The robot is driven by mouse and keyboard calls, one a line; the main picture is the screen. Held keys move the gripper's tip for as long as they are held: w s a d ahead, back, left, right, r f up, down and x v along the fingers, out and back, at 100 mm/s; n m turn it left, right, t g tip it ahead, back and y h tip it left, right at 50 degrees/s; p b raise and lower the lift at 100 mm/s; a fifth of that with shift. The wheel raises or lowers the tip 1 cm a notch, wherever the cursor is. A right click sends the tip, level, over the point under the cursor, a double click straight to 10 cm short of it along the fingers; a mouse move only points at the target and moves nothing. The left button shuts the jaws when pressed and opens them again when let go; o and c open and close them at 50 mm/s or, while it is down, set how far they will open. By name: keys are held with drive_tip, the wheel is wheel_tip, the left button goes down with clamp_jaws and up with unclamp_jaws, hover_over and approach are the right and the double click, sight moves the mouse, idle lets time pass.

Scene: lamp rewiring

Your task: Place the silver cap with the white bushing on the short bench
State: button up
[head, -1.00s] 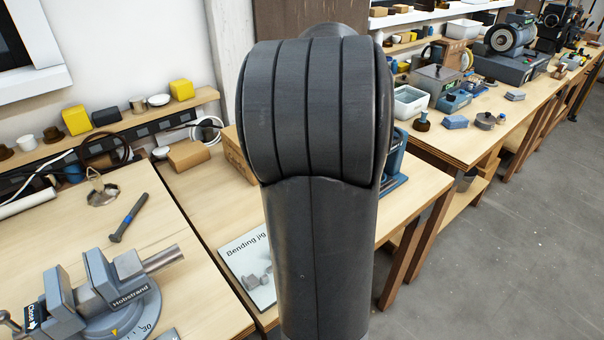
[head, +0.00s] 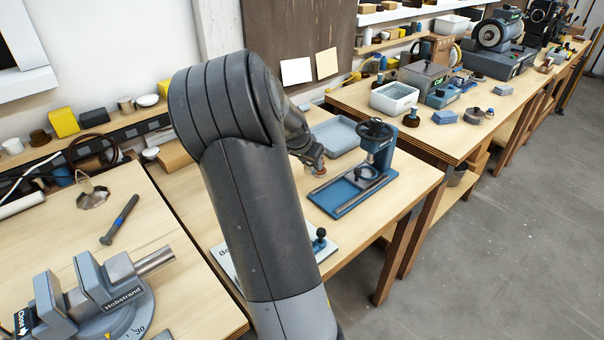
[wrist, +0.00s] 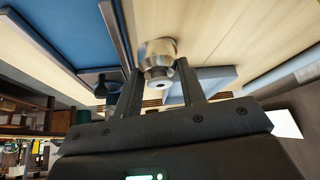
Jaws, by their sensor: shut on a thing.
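My gripper (head: 314,160) is over the middle bench, the shorter-looking one (head: 418,187), near a blue arbor-press-like fixture. In the wrist view my gripper (wrist: 158,80) is shut on the silver cap (wrist: 157,52), a shiny round metal piece between the two fingers. A pale ring with a dark hole, seemingly the white bushing (wrist: 160,83), shows at its end facing the camera. In the head view the held piece is very small and partly hidden by the fingers. I cannot tell its height above the bench.
The blue press fixture (head: 376,150) stands right of my gripper, and a grey-blue tray (head: 340,134) lies behind it. A bending-jig board with a black knob (head: 319,240) is partly behind my arm. A vise (head: 110,285) sits on the left bench. Bare wood shows at the bench's right front.

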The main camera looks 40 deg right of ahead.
drive_tip(key=shift+w+a+f, duration=0.25)
drive_tip(key=shift+w+f, duration=0.15)
drive_tip(key=shift+w, duration=0.2)
drive_tip(key=shift+w+a+f, duration=0.25)
drive_tip(key=shift+w+f, duration=0.15)
drive_tip(key=shift+w, duration=0.15)
drive_tip(key=shift+f, duration=1.95)
drive_tip(key=shift+f, duration=0.15)
drive_tip(key=o, duration=1.1)
drive_tip(key=shift+c, duration=0.2)
drive_tip(key=v, duration=1.2)
drive_tip(key=s+a+r+n+t+y, duration=0.1)
drive_tip(key=s+a+n, duration=0.4)
drive_tip(key=a, duration=0.5)
drive_tip(key=s+a+r+n+t+y, duration=0.1)
drive_tip(key=s+a+r+n+y, duration=0.2)
drive_tip(key=s+a, duration=0.6)
drive_tip(key=s+a+r+n+t+y, duration=0.1)
drive_tip(key=s+a+r+n, duration=0.4)
drive_tip(key=s+a, duration=0.3)
drive_tip(key=a+n, duration=0.1)
drive_tip(key=a, duration=0.3)
drive_tip(key=shift+a+r+n+t+y, duration=0.3)
drive_tip(key=shift+a+r+t+y, duration=0.05)
drive_tip(key=shift+t+y, duration=0.05)
